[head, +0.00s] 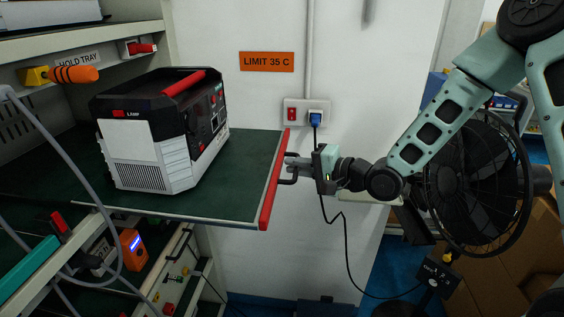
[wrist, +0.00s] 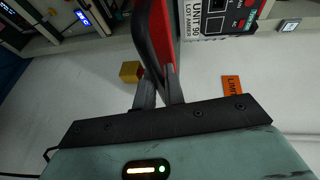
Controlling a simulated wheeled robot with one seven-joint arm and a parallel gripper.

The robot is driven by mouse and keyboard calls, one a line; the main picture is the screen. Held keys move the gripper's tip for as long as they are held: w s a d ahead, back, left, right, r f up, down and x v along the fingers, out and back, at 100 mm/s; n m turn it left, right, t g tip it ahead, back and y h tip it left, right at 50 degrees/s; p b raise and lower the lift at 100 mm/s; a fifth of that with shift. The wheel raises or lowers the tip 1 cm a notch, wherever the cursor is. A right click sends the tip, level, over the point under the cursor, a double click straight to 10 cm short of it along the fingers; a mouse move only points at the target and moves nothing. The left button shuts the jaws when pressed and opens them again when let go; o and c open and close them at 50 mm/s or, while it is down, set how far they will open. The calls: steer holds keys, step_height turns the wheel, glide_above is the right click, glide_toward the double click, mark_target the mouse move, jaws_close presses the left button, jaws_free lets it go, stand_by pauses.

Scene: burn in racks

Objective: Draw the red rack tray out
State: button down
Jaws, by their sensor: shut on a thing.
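The red rack tray is a dark green shelf with a red front edge (head: 273,182) and a black handle (head: 289,168). It sticks out to the right of the rack in the head view. A white and black power unit (head: 160,130) with a red top handle stands on it. My gripper (head: 295,166) is shut on the tray's handle at the red edge. In the wrist view my gripper's fingers (wrist: 160,88) close at the red and black front (wrist: 155,40) of the tray; the exact grip is partly hidden.
A wall socket with a blue plug (head: 316,119) and hanging cord is behind my gripper. A black fan (head: 470,185) stands at the right, behind my arm. Cables and a lower shelf with devices (head: 132,248) sit below the tray.

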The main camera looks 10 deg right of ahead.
steer(key=shift+s+d+f, duration=0.1)
steer(key=shift+s+d, duration=0.1)
steer(key=shift+d, duration=0.3)
steer(key=c, duration=1.8)
jaws_free()
steer(key=shift+s+d, duration=0.1)
steer(key=shift+d, duration=0.05)
steer(key=shift+r+p+v, duration=0.15)
steer(key=shift+p+v, duration=1)
steer(key=shift+v, duration=3.15)
steer(key=shift+r+p+v, duration=0.15)
steer(key=shift+p+v, duration=1)
steer(key=shift+v, duration=3.15)
steer(key=shift+f, duration=0.15)
